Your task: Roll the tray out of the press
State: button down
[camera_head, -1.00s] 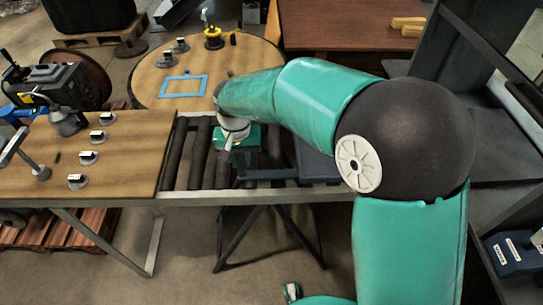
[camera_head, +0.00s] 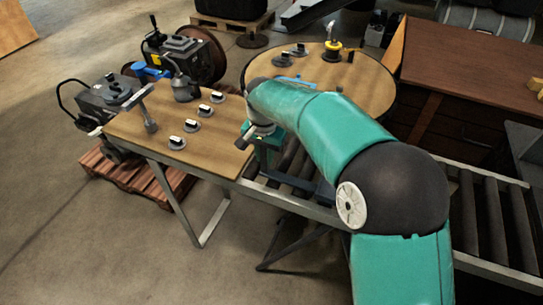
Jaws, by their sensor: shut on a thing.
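My gripper (camera_head: 264,152) is at the left part of the roller conveyor (camera_head: 490,225), close to the right edge of the wooden worktop. It points down and is shut on the tray; its fingertips are mostly hidden by the wrist. The dark blue-grey tray (camera_head: 285,180) lies low on the rollers beneath my forearm. My teal arm hides much of it. Of the press, at most a grey piece (camera_head: 525,145) shows at the right edge, and I cannot tell whether it belongs to the press.
The wooden worktop (camera_head: 195,140) left of the rollers carries several small round knobbed pieces and a clamp-like stand (camera_head: 148,115). A round table (camera_head: 370,85) and a brown desk (camera_head: 470,60) stand behind. Bare rollers show at right. Floor is free in front.

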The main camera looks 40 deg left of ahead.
jog(key=shift+s+a, duration=0.1)
jog(key=shift+a, duration=0.15)
jog(key=c, duration=1.3)
grip_release()
jog(key=shift+a, duration=0.1)
jog(key=shift+r, duration=0.4)
notch_tip(320, 180, up, 13)
jog(key=shift+f, duration=0.1)
